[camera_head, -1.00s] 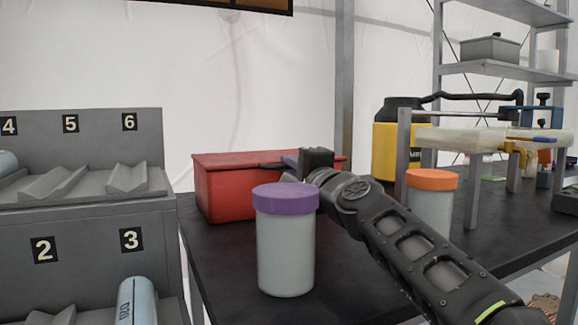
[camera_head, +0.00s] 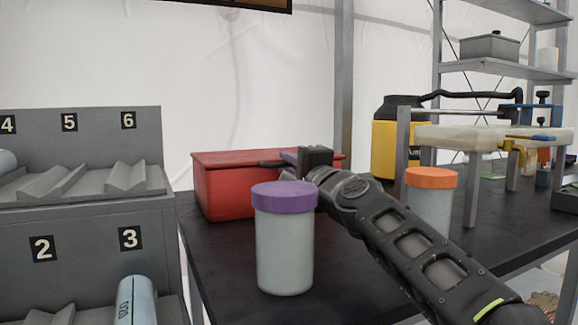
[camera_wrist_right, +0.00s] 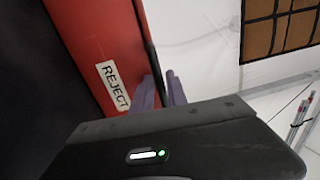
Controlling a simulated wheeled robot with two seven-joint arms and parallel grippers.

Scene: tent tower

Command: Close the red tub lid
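The red tub (camera_head: 225,190) stands on the dark table, behind and left of the purple-lidded jar. Its red lid (camera_head: 235,158) looks flat and down on the tub. A thin black handle (camera_head: 270,164) shows at the lid's front. My right gripper (camera_head: 297,160) is at this handle, in front of the tub. In the right wrist view, its purple fingers (camera_wrist_right: 160,92) sit close together on either side of the black bar and look shut on it. The red tub wall with a REJECT label (camera_wrist_right: 112,85) is beside them. My left gripper is out of view.
A jar with a purple lid (camera_head: 285,240) stands close before the tub. A jar with an orange lid (camera_head: 431,195) is behind my right forearm. A grey numbered rack (camera_head: 85,230) is at left. A yellow container (camera_head: 392,150) stands at the back right.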

